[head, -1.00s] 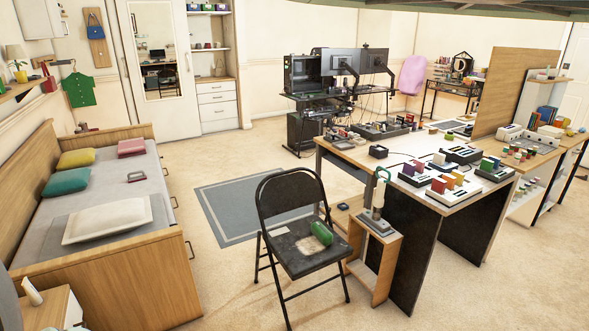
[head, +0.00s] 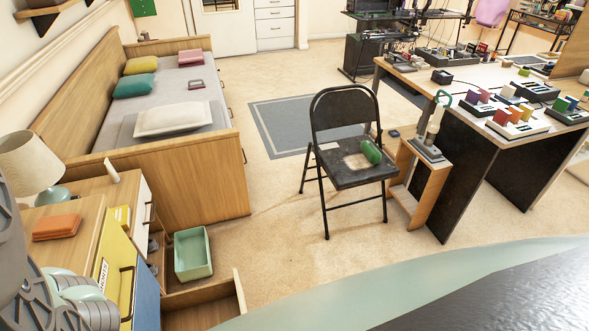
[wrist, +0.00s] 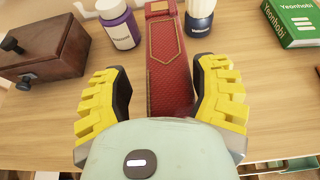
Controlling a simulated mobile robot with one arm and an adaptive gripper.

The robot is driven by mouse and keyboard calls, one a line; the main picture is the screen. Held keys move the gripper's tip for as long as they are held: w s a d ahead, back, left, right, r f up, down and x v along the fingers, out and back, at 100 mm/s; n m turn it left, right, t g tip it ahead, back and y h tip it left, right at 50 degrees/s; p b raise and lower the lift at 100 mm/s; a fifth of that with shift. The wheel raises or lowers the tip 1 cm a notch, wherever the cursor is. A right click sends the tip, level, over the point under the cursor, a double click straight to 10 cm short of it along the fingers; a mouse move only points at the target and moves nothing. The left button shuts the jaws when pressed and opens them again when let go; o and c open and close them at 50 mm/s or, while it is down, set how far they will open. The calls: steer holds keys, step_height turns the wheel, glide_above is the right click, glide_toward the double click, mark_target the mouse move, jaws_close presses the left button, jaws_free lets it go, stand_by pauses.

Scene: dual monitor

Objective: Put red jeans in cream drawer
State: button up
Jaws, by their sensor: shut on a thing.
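In the wrist view, the red jeans (wrist: 168,65) show as a narrow red strip with gold stitching between the yellow fingers of my gripper (wrist: 160,100). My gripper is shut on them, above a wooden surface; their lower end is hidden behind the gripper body. In the head view, a cabinet with a white or cream front (head: 143,212) stands at the left, by the end of the bed. A wooden drawer (head: 212,303) stands open in front of it. I cannot tell which drawer is the cream one. My gripper is outside the head view.
The wrist view shows a brown wooden box (wrist: 45,45), a purple-and-white bottle (wrist: 119,22), a navy-and-white container (wrist: 200,15) and a green box (wrist: 290,20). The head view shows a pale green bin (head: 193,254), a black chair (head: 345,150) and open carpet.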

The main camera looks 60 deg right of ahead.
steer(key=w+a, duration=0.1)
steer(key=a, duration=0.2)
steer(key=w+a+p, duration=0.1)
steer(key=w+a, duration=0.1)
steer(key=w+a+p, duration=0.1)
steer(key=w+a, duration=0.1)
steer(key=a, duration=0.1)
steer(key=shift+a+f, duration=0.35)
steer(key=shift+s+f+b, duration=0.1)
steer(key=shift+f+b, duration=0.35)
steer(key=shift+f, duration=1.45)
steer(key=o, duration=1.4)
steer(key=shift+d, duration=0.1)
steer(key=shift+c, duration=0.2)
steer(key=shift+r, duration=0.1)
